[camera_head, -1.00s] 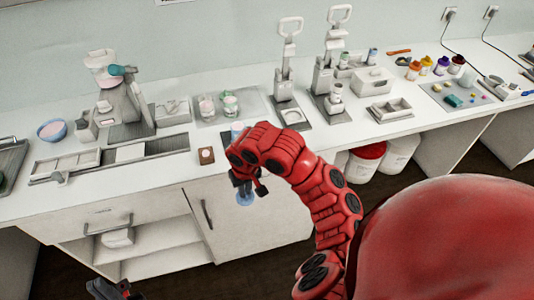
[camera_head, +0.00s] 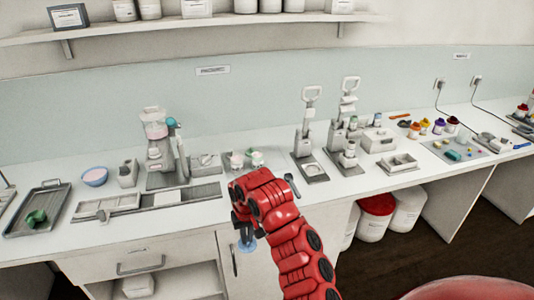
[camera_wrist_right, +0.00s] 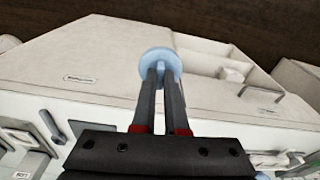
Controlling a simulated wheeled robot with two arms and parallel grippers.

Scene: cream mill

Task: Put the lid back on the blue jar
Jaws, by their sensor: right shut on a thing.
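My right gripper (camera_head: 245,238) is shut on a pale blue round lid (camera_head: 247,247) in front of the counter's front edge. In the right wrist view the lid (camera_wrist_right: 160,58) sits at the tips of the two dark fingers (camera_wrist_right: 161,80), gripped by its middle. In the head view my red right arm covers the counter just behind the gripper. I cannot make out the blue jar for sure now; it may be hidden behind that arm. My left gripper is not in view.
The white counter (camera_head: 110,228) holds a mill (camera_head: 163,160), a pink-filled blue bowl (camera_head: 95,177) and a tray with a green thing (camera_head: 36,218) on the left. Two lever presses (camera_head: 308,140) and small jars stand right of my arm. A cabinet handle (camera_head: 233,260) is below.

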